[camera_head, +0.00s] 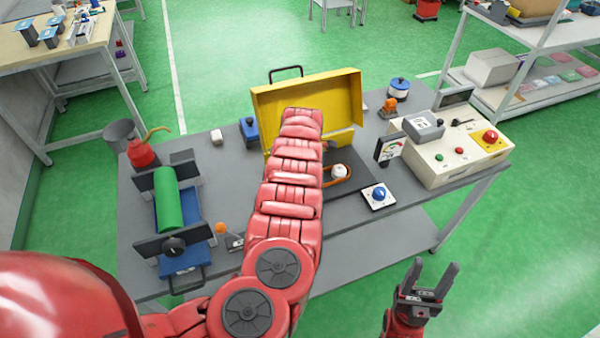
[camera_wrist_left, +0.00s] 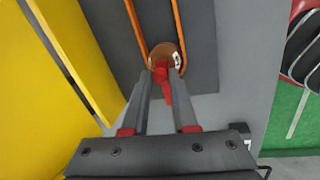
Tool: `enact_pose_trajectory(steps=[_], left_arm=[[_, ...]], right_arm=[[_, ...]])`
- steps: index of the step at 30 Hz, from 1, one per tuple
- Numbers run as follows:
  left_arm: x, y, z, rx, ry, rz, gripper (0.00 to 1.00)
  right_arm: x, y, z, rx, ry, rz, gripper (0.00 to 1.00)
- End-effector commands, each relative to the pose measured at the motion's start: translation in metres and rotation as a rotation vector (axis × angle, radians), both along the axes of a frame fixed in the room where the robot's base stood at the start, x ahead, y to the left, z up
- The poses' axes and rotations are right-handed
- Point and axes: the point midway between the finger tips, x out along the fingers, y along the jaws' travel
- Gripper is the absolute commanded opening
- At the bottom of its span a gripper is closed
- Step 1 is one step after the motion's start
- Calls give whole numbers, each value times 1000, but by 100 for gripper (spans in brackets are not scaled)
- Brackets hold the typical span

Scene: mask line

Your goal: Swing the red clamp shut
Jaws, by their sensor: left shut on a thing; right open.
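In the left wrist view, the red clamp (camera_wrist_left: 163,75) shows as a red handle between the fingertips of my left gripper (camera_wrist_left: 160,80), which is shut on it. The handle is in front of a round orange-brown piece (camera_wrist_left: 164,52) with two orange strips running away from it over a dark grey plate. In the head view my left arm covers the left gripper and the clamp. A white round part with an orange loop (camera_head: 340,171) shows just right of that arm. My right gripper (camera_head: 434,268) is open and empty, over the floor in front of the table.
A yellow open case lid (camera_head: 345,95) stands behind my left arm. A green roller (camera_head: 168,200) is at the left of the grey table, a control box (camera_head: 450,160) at the right. A blue button (camera_head: 379,194) sits near the front edge.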

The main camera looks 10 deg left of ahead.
Motion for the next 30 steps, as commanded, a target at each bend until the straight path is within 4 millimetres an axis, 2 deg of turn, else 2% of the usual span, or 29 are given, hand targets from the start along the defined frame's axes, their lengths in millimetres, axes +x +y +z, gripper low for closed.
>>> enact_pose_trajectory(steps=[6,7,12,23,26,30], left_arm=[[0,1,0,2,0,0,0],[0,1,0,2,0,0,28],[0,1,0,1,0,-1,56],[0,-1,4,1,-2,-2,56],[-1,-3,15,0,-4,-4,56],[-5,-6,39,-1,-8,-5,56]], right_arm=[[0,0,0,0,0,0,56],[0,0,0,0,0,0,56],[0,0,0,0,0,0,56],[0,0,-1,0,0,0,56],[0,0,-3,0,0,0,56],[0,0,-10,0,0,0,56]])
